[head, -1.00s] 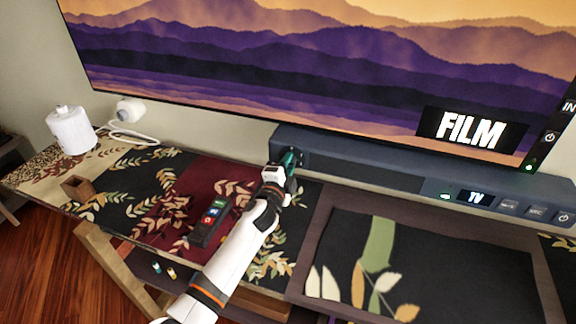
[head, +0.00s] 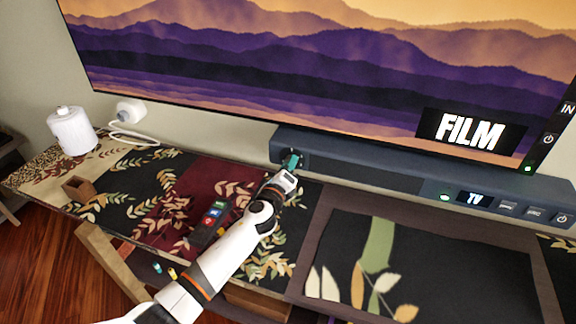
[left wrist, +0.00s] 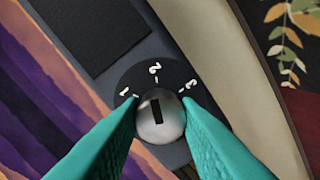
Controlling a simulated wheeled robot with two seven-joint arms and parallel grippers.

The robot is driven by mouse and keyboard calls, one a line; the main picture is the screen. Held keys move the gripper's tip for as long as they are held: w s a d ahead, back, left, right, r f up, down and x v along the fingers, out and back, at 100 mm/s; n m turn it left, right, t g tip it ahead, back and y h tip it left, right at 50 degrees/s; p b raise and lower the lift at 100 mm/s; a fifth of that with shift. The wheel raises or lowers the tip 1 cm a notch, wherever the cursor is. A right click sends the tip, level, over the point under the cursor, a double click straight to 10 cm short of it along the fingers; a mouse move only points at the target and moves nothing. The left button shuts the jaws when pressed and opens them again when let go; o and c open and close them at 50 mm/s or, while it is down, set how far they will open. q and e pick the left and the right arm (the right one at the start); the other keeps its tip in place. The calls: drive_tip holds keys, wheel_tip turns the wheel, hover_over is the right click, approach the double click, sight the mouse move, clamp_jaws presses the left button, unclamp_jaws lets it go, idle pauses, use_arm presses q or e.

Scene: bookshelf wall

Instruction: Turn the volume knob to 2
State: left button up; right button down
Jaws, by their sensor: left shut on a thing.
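The silver volume knob (left wrist: 161,120) sits on a dark round dial (left wrist: 180,75) with the white marks 1, 2 and 3. Its black line points roughly at the 2. My left gripper (left wrist: 160,108) has its teal fingers closed on the knob from both sides. In the head view my left gripper (head: 291,160) is at the left end of the soundbar (head: 375,172), and its fingers hide the knob there. My right gripper is out of view.
A big screen (head: 300,70) stands above the soundbar. A remote (head: 212,222) lies on the cloth under my left arm. A small wooden holder (head: 77,188) and a white canister (head: 72,130) stand at the left. The dark mat (head: 430,265) at the right is clear.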

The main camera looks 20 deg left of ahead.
use_arm(q)
drive_tip(key=shift+f+m, duration=0.1)
drive_tip(key=shift+m, duration=0.5)
drive_tip(key=o, duration=1)
drive_tip(key=s, duration=1.2)
drive_tip(key=shift+a, duration=0.2)
